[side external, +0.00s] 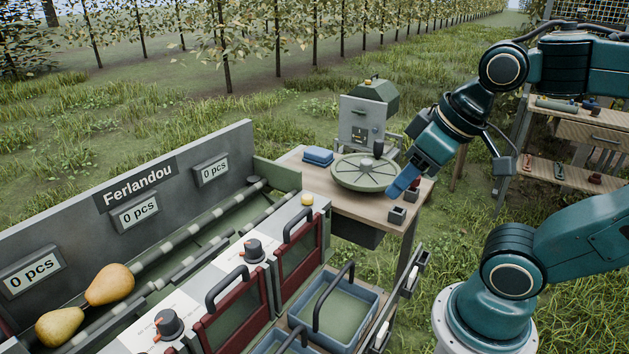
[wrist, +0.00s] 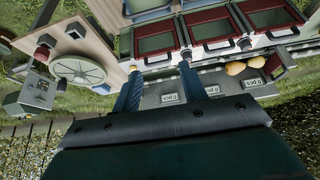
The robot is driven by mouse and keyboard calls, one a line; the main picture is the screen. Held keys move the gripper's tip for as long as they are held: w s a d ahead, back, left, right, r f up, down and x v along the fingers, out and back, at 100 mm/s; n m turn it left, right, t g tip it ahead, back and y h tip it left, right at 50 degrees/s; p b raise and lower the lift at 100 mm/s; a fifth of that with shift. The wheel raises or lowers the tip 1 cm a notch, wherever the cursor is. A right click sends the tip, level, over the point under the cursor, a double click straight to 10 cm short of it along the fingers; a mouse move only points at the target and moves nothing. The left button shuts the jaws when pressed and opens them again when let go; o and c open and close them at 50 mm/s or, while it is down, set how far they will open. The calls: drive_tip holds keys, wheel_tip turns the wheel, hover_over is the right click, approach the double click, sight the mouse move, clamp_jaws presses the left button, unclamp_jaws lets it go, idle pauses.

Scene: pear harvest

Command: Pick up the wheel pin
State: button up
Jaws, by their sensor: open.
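A round green wheel (side external: 364,173) with a grey hub lies flat on the wooden table; it also shows at the left of the wrist view (wrist: 78,72). I cannot clearly pick out the wheel pin. A small red piece (side external: 414,183) sits partly hidden behind my gripper, and small dark grey blocks (side external: 397,215) stand at the table's right edge. My gripper (side external: 396,190) hangs at the right of the wheel, tilted down to the left. In the wrist view its two blue fingers (wrist: 160,70) are apart with nothing between them.
The sorting line (side external: 150,290) with red-framed doors, blue bins and two pears (side external: 110,284) fills the lower left. A wooden shelf (side external: 575,130) stands behind at right.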

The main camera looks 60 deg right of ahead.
drive_tip(key=w+d+r+m+g+h, duration=0.1)
drive_tip(key=w+d+r+m+g, duration=0.1)
drive_tip(key=w+d+m, duration=0.4)
drive_tip(key=m+g+y, duration=0.1)
drive_tip(key=m+g, duration=0.3)
drive_tip(key=m, duration=0.5)
hover_over(413, 187)
drive_tip(key=d, duration=0.2)
drive_tip(key=shift+w+a+f, duration=0.1)
drive_tip(key=shift+w+f, duration=0.05)
drive_tip(key=shift+f, duration=4.15)
drive_tip(key=shift+w+a+f, duration=0.1)
drive_tip(key=shift+f, duration=4.15)
drive_tip(key=shift+f, duration=0.1)
drive_tip(key=shift+f, duration=2.5)
